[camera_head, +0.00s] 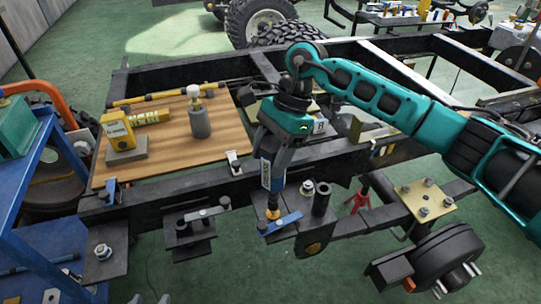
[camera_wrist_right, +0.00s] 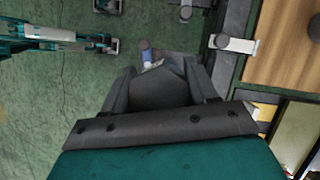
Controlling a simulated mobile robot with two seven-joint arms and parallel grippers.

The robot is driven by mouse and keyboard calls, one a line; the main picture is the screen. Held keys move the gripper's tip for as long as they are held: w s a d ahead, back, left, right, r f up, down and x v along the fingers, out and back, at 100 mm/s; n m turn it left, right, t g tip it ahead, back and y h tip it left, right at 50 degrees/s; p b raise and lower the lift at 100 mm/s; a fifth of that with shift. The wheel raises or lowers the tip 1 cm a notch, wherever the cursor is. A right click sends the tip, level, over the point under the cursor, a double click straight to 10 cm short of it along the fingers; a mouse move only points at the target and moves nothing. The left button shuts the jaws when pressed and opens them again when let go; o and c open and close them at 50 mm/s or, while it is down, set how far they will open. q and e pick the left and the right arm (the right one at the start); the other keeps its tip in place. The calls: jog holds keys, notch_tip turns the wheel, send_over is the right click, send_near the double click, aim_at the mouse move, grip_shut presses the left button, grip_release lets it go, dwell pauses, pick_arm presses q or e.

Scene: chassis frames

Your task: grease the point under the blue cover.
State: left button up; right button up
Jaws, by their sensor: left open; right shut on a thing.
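In the head view, a small blue cover (camera_head: 285,223) lies on a bracket at the front of the chassis. My right gripper (camera_head: 276,150) is shut on an upright grease tool (camera_head: 266,174) with a blue-and-white label and a brass tip. The tip is just above or at the cover; I cannot tell if they touch. In the right wrist view, my right gripper's dark fingers (camera_wrist_right: 165,90) hide most of the tool. My left gripper (camera_wrist_right: 112,25) appears at upper left, open and empty.
A wooden board (camera_head: 170,160) on the frame (camera_head: 160,195) carries a grey cylinder (camera_head: 199,120) and a yellow block (camera_head: 118,130). A clamp (camera_head: 233,162) grips its front edge. A black hub (camera_head: 440,258) is at lower right. A blue cart (camera_head: 30,235) stands at left.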

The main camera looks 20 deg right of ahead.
jog(key=shift+r, duration=0.45)
jog(key=shift+r+p, duration=2.2)
jog(key=shift+r, duration=1.75)
jog(key=shift+f, duration=0.1)
